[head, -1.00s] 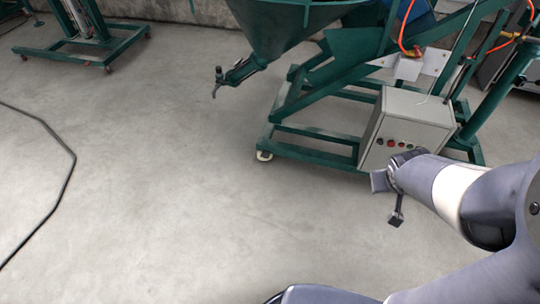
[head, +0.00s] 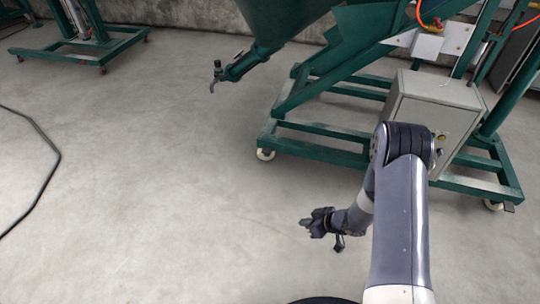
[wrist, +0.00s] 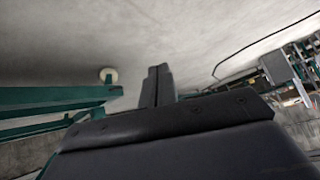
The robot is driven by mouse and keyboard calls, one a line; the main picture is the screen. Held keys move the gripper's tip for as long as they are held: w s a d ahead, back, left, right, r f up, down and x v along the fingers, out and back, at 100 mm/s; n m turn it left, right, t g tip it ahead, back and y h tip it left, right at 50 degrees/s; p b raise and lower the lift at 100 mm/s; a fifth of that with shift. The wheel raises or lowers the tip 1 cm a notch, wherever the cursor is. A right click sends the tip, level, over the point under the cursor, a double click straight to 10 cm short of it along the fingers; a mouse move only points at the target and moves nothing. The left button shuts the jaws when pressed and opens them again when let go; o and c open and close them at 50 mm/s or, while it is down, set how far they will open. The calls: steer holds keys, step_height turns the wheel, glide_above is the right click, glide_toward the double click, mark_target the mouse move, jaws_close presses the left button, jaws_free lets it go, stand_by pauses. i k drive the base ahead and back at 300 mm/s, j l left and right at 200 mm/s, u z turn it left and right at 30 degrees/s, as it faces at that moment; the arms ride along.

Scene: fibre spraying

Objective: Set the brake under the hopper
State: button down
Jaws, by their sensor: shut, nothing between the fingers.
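The dark green hopper (head: 285,20) hangs at the top of the head view, with a nozzle (head: 218,72) at its lower end. Below and right of it is a green base frame (head: 330,157). My gripper (head: 305,222) is shut and empty, below and right of that corner caster. In the wrist view its dark fingers (wrist: 158,75) lie together.
A grey control box (head: 430,105) stands on the frame, partly hidden by my arm. Another caster (head: 493,204) is at the near-right corner. A black cable (head: 45,175) lies on the floor at left. The floor between cable and frame is clear.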

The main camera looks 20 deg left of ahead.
mark_target(268, 150)
steer(key=i+u, duration=0.2)
steer(key=i, duration=0.3)
steer(key=i+l+u, duration=0.15)
steer(key=i, duration=0.3)
steer(key=i+l+u, duration=0.2)
steer(key=i, duration=0.25)
steer(key=i+l+u, duration=0.2)
steer(key=i, duration=0.3)
